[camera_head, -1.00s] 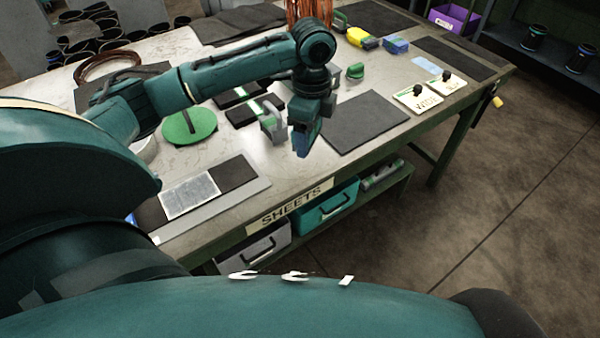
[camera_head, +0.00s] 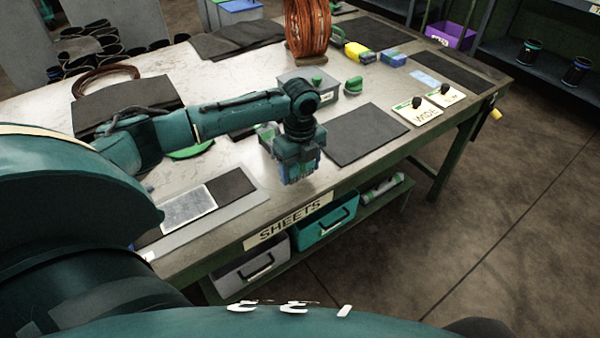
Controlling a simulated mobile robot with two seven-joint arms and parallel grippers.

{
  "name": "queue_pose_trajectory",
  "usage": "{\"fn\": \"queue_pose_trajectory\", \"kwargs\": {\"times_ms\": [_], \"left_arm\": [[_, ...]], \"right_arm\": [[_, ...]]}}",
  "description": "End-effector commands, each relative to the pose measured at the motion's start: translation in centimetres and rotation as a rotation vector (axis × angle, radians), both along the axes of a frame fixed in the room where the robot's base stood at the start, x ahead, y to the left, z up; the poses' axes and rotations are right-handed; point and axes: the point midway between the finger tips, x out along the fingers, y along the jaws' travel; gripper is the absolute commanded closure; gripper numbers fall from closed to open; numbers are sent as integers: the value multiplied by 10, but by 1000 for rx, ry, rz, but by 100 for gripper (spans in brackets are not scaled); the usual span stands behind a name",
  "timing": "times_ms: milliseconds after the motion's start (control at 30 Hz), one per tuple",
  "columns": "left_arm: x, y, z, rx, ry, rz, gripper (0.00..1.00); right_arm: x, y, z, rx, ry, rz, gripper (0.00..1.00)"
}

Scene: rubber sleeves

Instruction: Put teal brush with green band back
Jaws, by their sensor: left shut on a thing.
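My left gripper (camera_head: 298,178) points down over the table near its front edge, left of a dark mat. It is shut on a small blue-teal thing, mostly hidden by the fingers. I cannot make out a green band on it, so I cannot confirm it is the teal brush. A small green piece (camera_head: 353,85) stands on the table behind the dark mat. A grey and green thing (camera_head: 265,134) shows partly behind my left gripper. My right gripper is not in view.
A dark mat (camera_head: 366,134) lies bare right of the gripper. A grey box (camera_head: 331,92), a copper coil (camera_head: 306,30), a yellow block (camera_head: 359,52) and a blue block (camera_head: 393,59) stand behind. Labelled cards (camera_head: 418,112) lie at right.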

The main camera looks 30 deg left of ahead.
Motion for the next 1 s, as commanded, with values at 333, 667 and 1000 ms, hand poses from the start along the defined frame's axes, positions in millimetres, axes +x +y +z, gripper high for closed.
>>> {"fn": "queue_pose_trajectory", "kwargs": {"times_ms": [333,667,1000], "left_arm": [[0,0,-21,1,-1,0,50],[0,0,-24,0,0,1,24],[0,0,-24,1,0,1,10]], "right_arm": [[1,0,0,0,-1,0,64],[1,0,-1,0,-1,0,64],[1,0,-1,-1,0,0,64]]}}
